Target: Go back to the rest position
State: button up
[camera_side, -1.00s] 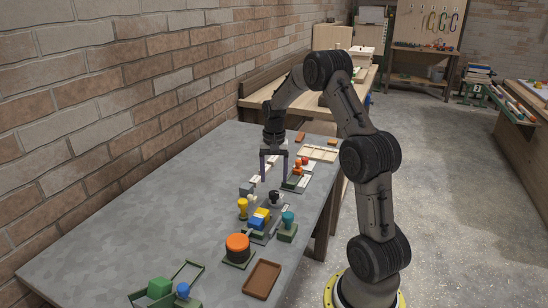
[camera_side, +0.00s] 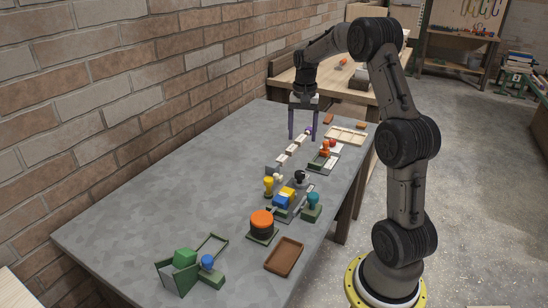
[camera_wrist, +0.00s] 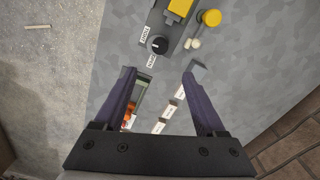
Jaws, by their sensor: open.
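My gripper (camera_side: 302,138) is open and empty, pointing down over the far part of the grey table (camera_side: 150,215). In the wrist view its two dark purple fingers (camera_wrist: 158,73) stand wide apart with nothing between their tips. A row of small white labelled pieces (camera_side: 293,148) runs below and beside the fingers in the side view. The same pieces (camera_wrist: 168,115) show between the fingers in the wrist view, lower down on the table. I cannot tell the exact height of the fingertips.
A red-topped stamp (camera_side: 325,147), yellow stamp (camera_side: 268,184), teal stamp (camera_side: 313,198), orange round piece (camera_side: 261,222), brown tray (camera_side: 284,256) and green block (camera_side: 184,257) stand on the table. A pale divided tray (camera_side: 346,135) lies at the far right. The table's left side is clear.

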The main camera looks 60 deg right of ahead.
jog(key=s+a+r+n+t+h, duration=0.1)
jog(key=a+r+n+t, duration=0.15)
jog(key=a+r, duration=0.65)
jog(key=s+a+r+n+t, duration=0.1)
jog(key=a+r+n, duration=0.4)
jog(key=a, duration=0.7)
jog(key=s+a+n+t, duration=0.2)
jog(key=s+a+n, duration=0.1)
jog(key=s+a, duration=0.55)
jog(key=s+a+f+n+y, duration=0.1)
jog(key=s+f+n, duration=0.2)
jog(key=s+f, duration=0.3)
jog(key=shift+s+a+n, duration=0.2)
jog(key=shift+s+n, duration=0.15)
jog(key=shift+s, duration=0.15)
